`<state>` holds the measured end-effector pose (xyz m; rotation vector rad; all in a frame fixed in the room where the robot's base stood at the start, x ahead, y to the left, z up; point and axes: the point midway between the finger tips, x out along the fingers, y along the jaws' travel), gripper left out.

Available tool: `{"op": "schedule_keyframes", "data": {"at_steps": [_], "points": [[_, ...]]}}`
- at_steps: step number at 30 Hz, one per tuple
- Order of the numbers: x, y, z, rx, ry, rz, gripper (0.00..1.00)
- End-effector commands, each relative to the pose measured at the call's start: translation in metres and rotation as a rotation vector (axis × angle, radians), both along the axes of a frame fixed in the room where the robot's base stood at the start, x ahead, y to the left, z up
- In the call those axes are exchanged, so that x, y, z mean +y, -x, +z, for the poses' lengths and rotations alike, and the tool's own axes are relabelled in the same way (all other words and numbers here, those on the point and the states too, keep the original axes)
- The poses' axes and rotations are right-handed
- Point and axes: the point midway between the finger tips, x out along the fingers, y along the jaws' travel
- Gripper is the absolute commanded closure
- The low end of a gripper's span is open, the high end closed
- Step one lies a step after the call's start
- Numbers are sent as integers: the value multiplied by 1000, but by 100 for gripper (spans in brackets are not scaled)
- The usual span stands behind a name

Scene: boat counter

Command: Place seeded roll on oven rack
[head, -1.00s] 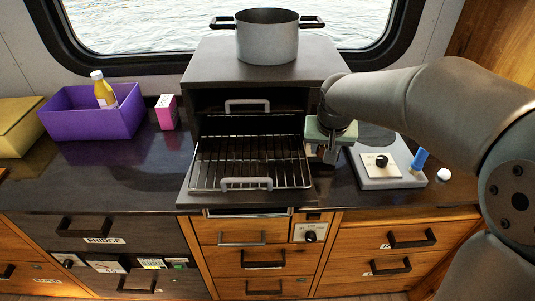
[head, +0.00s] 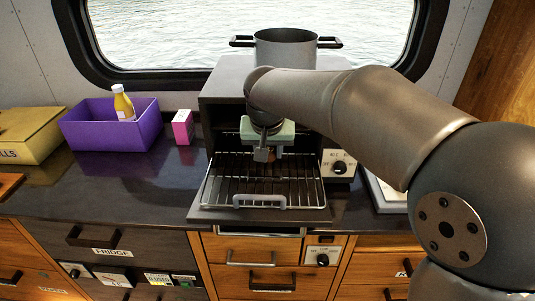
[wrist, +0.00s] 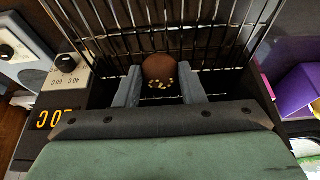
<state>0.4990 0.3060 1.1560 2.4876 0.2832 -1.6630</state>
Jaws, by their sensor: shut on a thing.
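The seeded roll (wrist: 160,72) is a brown bun with pale seeds, held between the two grey fingers of my gripper (wrist: 160,90) in the wrist view. In the head view my gripper (head: 265,156) is over the back part of the wire oven rack (head: 228,186), and the roll is mostly hidden there. The rack is pulled out over the open oven door (head: 240,215). It also shows beyond the roll in the wrist view (wrist: 110,45). I cannot tell whether the roll touches the rack.
A grey pot (head: 285,50) stands on top of the oven. A purple bin (head: 105,130) with a yellow bottle (head: 123,105) and a pink box (head: 182,127) stand to the left. A control knob panel (head: 339,164) is close on the right.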

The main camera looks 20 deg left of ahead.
Motion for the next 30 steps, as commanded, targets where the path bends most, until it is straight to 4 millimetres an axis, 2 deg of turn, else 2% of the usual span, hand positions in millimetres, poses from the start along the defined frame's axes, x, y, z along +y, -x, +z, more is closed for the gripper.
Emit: {"op": "schedule_keyframes", "data": {"at_steps": [3,6,11,18,29,30], "points": [[10,-11,-17,2,1,1,86],[14,-16,-25,0,0,1,86],[19,-21,-33,-1,-1,0,86],[19,-21,-64,0,0,0,86],[19,-22,-70,-2,-1,0,86],[19,-22,-68,-2,-1,0,56]]}}
